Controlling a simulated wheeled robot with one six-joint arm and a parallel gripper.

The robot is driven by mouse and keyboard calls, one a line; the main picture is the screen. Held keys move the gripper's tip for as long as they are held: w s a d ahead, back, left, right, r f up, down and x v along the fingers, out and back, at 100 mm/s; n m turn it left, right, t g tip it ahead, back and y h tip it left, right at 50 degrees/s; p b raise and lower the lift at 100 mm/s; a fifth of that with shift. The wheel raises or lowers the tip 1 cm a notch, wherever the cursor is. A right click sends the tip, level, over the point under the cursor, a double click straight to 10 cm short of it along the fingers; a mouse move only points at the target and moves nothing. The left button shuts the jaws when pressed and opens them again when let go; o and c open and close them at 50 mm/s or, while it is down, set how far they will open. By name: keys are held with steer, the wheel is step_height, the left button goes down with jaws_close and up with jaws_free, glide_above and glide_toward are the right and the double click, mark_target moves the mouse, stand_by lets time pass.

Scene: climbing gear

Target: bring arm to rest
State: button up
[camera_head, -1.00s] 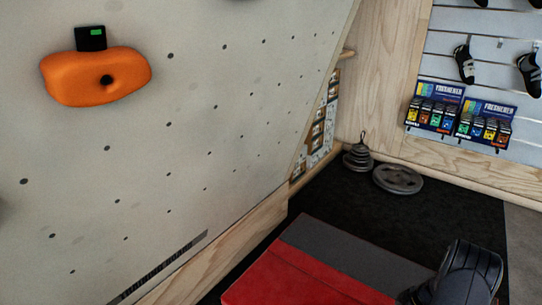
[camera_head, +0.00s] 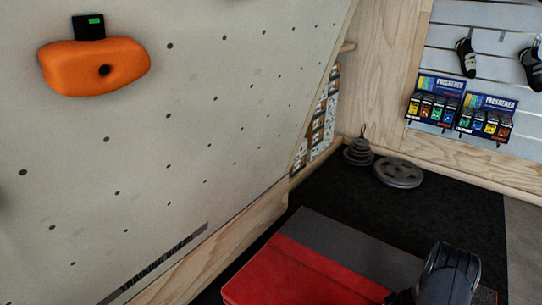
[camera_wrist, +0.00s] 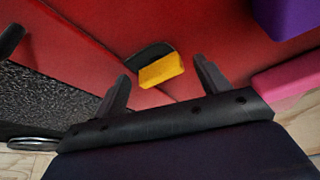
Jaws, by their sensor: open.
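My gripper (camera_wrist: 162,68) shows in the wrist view with its two dark fingers spread apart and nothing held against them. Beyond the fingers, a yellow and black object (camera_wrist: 160,72) lies on or just above the red mat (camera_wrist: 90,45); its exact contact is unclear. In the head view, a dark part of my arm (camera_head: 452,272) shows at the lower right over the mat (camera_head: 300,270). The fingers are not visible in that view.
A climbing wall (camera_head: 120,140) with an orange hold (camera_head: 95,68) fills the left. Weight plates (camera_head: 398,173) lie on the black floor. Freshener displays (camera_head: 435,103) and shoes hang at the right. Purple (camera_wrist: 285,15) and pink (camera_wrist: 285,82) objects edge the wrist view.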

steer(key=m+p, duration=0.1)
steer(key=m+h, duration=0.1)
steer(key=m, duration=0.1)
steer(key=m+h+p, duration=0.1)
steer(key=m, duration=0.1)
steer(key=shift+s+a+r+t+p, duration=0.1)
steer(key=shift+a+t+p, duration=0.15)
steer(key=shift+t+p, duration=0.1)
steer(key=m, duration=0.2)
steer(key=m+h+p, duration=0.1)
steer(key=m, duration=0.1)
steer(key=shift+a+h, duration=0.15)
steer(key=shift+h, duration=0.15)
steer(key=shift+f+m+h+b, duration=0.3)
steer(key=shift+f+m+b, duration=0.05)
steer(key=shift+m+b, duration=0.5)
steer(key=m+b, duration=0.2)
steer(key=b, duration=0.2)
steer(key=shift+h, duration=0.3)
steer(key=shift+a+r+m+g+p, duration=0.1)
steer(key=shift+r+m+g+p, duration=0.3)
steer(key=shift+m, duration=0.25)
steer(key=shift+f+m+h, duration=0.1)
steer(key=shift+m+h, duration=0.2)
